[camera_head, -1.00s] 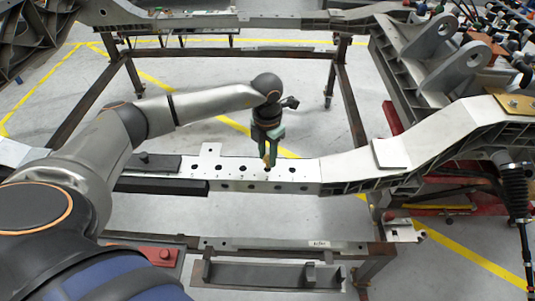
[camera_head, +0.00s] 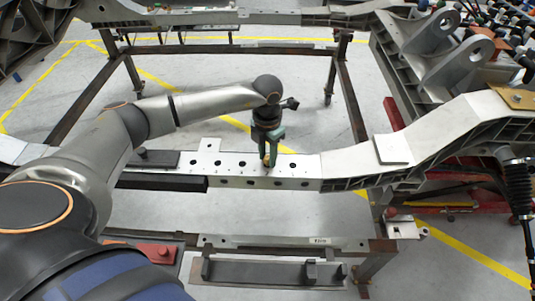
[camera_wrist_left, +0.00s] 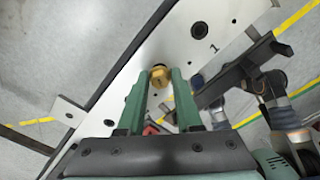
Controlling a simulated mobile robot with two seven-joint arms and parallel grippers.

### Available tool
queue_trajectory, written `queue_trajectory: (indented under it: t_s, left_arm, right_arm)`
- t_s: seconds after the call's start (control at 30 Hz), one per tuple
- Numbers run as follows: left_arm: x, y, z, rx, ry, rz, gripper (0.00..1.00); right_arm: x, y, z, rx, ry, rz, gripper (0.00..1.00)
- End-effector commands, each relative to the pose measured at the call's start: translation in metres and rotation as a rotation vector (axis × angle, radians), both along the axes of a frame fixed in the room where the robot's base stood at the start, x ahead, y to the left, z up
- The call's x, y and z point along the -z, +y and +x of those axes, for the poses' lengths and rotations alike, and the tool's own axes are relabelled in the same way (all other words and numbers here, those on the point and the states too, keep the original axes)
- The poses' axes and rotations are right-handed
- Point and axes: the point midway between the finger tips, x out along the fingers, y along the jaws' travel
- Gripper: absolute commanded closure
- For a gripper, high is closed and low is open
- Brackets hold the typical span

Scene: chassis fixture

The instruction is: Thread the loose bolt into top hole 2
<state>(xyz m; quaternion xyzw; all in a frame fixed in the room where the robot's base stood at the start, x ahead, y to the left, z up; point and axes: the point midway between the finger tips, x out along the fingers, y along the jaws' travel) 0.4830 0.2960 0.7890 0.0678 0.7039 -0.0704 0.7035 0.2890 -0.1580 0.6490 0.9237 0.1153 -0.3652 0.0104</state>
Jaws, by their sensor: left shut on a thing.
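My left gripper (camera_head: 267,162) points down over the pale plate (camera_head: 226,163) on the near beam. Its green fingers are shut on a small brass-coloured bolt (camera_wrist_left: 159,76), seen between the fingertips in the left wrist view. In the head view the fingers mostly hide the bolt. The plate has a row of dark top holes, with one hole (camera_wrist_left: 199,30) beside a printed "1" in the left wrist view. The bolt is at the plate's surface or just above it; I cannot tell whether its tip is in a hole. My right gripper is not in view.
A raised pale bracket (camera_head: 392,149) stands on the beam to the right. A dark block (camera_head: 157,160) lies on the beam to the left. A steel tray (camera_head: 272,272) and a red part (camera_head: 158,253) are in front. Open floor shows behind the beam.

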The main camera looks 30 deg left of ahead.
Motion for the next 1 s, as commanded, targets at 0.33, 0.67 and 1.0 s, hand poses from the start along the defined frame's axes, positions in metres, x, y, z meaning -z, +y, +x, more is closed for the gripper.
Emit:
queue_trajectory:
  t_s: [0.33, 0.67, 1.0]
  left_arm:
    - [0.004, 0.0, 0.0, 0.0, 0.0, 0.0, 1.0]
    - [0.008, 0.0, 0.0, 0.0, 0.0, 0.0, 1.0]
    - [0.006, -0.001, -0.001, -0.168, 0.003, 0.0, 1.0]
  right_arm:
    - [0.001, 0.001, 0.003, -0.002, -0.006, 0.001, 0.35]
    - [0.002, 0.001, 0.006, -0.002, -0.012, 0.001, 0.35]
    - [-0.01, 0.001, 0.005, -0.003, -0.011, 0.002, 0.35]
